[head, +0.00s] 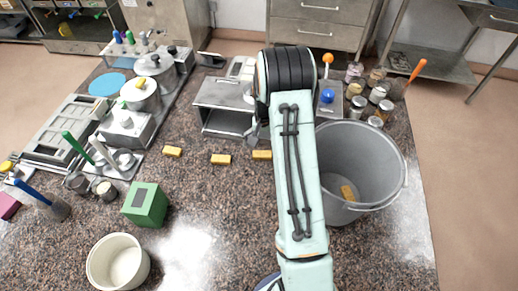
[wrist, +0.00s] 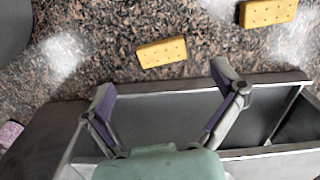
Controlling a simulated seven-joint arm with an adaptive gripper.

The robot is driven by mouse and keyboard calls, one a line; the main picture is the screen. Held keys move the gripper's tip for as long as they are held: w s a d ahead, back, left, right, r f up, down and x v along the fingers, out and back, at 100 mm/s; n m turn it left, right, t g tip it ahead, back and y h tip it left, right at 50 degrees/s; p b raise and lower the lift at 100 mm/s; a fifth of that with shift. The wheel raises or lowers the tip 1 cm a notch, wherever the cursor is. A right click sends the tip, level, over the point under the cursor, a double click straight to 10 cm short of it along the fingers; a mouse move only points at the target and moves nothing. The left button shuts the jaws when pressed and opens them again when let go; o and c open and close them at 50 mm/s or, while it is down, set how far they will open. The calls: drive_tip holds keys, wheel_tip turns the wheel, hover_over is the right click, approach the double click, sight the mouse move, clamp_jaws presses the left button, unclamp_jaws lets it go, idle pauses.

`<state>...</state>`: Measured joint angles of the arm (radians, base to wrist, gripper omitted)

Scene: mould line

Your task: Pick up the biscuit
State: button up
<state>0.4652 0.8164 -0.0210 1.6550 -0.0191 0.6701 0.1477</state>
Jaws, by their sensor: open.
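Yellow biscuits lie flat on the speckled counter in the head view: a left one (head: 172,151), a middle one (head: 221,159) and a right one (head: 261,154) beside my arm. Another biscuit (head: 348,193) lies inside the grey bin. The wrist view shows one biscuit (wrist: 162,52) just beyond my fingertips and another biscuit (wrist: 268,12) at the top right. My gripper (wrist: 164,80) is open and empty, with its fingers spread over the edge of a metal box.
The open-fronted metal box (head: 222,104) stands behind the biscuits; it also shows under my fingers in the wrist view (wrist: 262,82). The grey bin (head: 385,190) is right of my arm. A green block (head: 147,206) and a cream pot (head: 116,264) stand front left. Counter around the biscuits is clear.

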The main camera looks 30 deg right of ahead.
sight(262, 155)
wheel_tip(262, 155, down, 5)
drive_tip(key=shift+f, duration=0.2)
drive_tip(key=shift+a, duration=0.1)
drive_tip(key=c, duration=0.9)
